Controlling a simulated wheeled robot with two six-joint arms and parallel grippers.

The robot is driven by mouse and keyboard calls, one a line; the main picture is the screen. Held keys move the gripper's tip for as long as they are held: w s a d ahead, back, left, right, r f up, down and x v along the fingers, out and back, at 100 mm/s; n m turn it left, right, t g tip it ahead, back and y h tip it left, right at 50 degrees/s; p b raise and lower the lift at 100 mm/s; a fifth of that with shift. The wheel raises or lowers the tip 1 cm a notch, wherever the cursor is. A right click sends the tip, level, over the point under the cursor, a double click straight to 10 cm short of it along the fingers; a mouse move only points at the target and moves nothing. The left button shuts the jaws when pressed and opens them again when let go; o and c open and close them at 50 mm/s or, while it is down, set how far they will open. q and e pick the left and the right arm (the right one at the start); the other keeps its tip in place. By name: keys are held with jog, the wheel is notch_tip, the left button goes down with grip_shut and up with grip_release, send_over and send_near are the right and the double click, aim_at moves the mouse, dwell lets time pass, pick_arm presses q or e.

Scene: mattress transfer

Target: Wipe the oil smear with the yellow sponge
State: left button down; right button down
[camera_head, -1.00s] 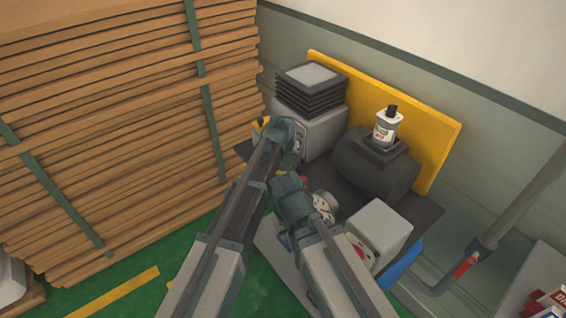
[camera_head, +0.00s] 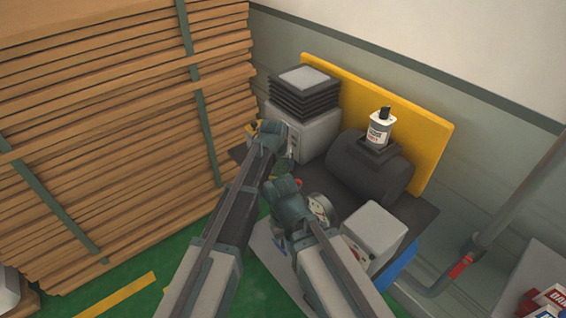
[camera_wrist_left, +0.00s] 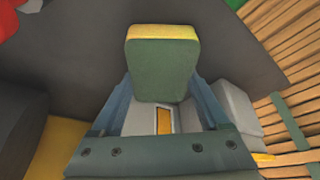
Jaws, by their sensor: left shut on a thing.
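The yellow sponge (camera_wrist_left: 163,65) shows in the left wrist view with a green face and a yellow edge. It sits between the two fingers of my left gripper (camera_wrist_left: 165,88), which is shut on it. In the head view, my left gripper (camera_head: 267,134) is at the left side of the grey machine, with a bit of yellow (camera_head: 253,129) showing beside it. My right gripper (camera_head: 282,191) is in front of a round gauge; its fingers are hidden, so its opening cannot be made out. I cannot make out the oil smear in either view.
A grey machine with black ribs (camera_head: 304,92) and a dark motor (camera_head: 368,168) with a white bottle (camera_head: 380,127) stand before a yellow panel (camera_head: 425,140). A light box (camera_head: 374,235) is at the right. Stacked planks (camera_head: 110,130) stand close on the left.

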pick_arm(q)
jog(key=shift+s+a, duration=0.2)
jog(key=shift+a, duration=0.25)
jog(key=shift+s+a+f, duration=0.1)
jog(key=shift+s+a, duration=0.45)
jog(key=shift+a, duration=0.25)
jog(key=shift+s+a+f, duration=0.1)
jog(key=shift+s+a, duration=0.4)
jog(key=shift+a, duration=0.25)
jog(key=shift+s+a+r, duration=0.1)
jog(key=shift+s+a, duration=0.4)
jog(key=shift+a, duration=0.3)
jog(key=shift+s+a, duration=0.45)
jog(key=shift+a, duration=0.3)
jog(key=shift+w+d+r+p, duration=0.1)
jog(key=shift+r+p, duration=0.4)
jog(key=shift+r, duration=0.05)
notch_tip(320, 180, up, 5)
jog(key=p, duration=0.5)
